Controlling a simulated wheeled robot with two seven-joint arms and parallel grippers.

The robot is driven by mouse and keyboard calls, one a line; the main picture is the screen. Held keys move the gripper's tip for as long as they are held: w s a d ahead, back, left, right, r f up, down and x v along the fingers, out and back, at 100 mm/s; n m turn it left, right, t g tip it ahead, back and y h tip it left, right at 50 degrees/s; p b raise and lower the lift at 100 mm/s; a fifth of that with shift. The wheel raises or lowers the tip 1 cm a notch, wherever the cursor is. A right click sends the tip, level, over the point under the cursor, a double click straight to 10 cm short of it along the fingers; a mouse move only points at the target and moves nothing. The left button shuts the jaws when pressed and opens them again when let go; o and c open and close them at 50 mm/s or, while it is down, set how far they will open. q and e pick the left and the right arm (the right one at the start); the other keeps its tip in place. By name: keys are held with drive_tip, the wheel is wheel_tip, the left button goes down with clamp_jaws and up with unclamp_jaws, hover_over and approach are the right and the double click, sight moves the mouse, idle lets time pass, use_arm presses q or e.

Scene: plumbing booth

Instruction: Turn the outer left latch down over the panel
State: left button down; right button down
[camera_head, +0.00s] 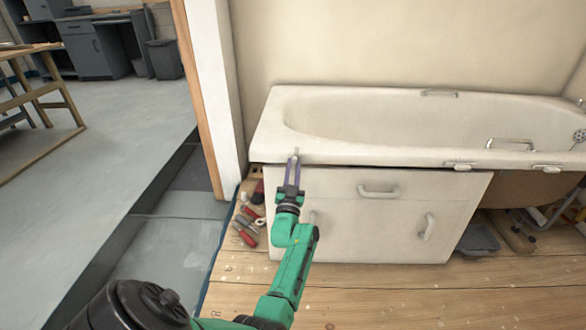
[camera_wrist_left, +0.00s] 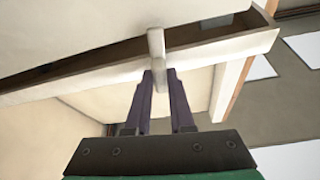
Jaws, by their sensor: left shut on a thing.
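The outer left latch (camera_head: 296,151) is a small pale bar at the left end of the bath rim, between the purple fingers of my left gripper (camera_head: 292,161). In the left wrist view the latch (camera_wrist_left: 157,45) stands upright in the picture across the rim edge, and my left gripper (camera_wrist_left: 159,74) is shut on its end. The white panel (camera_head: 340,222) stands under the bath rim, with a dark gap along part of its top edge. My right gripper is not in view.
The white bath (camera_head: 380,120) sits above the panel. Two more latches (camera_head: 458,166) (camera_head: 547,168) lie along the rim to the right. The panel has a horizontal handle (camera_head: 379,191) and upright ones. Tools (camera_head: 247,228) lie on the wooden floor left of the panel.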

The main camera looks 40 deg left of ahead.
use_arm(q)
drive_tip(key=shift+f+n+y, duration=0.1)
drive_tip(key=shift+n+y, duration=0.2)
drive_tip(key=shift+n, duration=0.2)
drive_tip(key=c, duration=0.8)
unclamp_jaws()
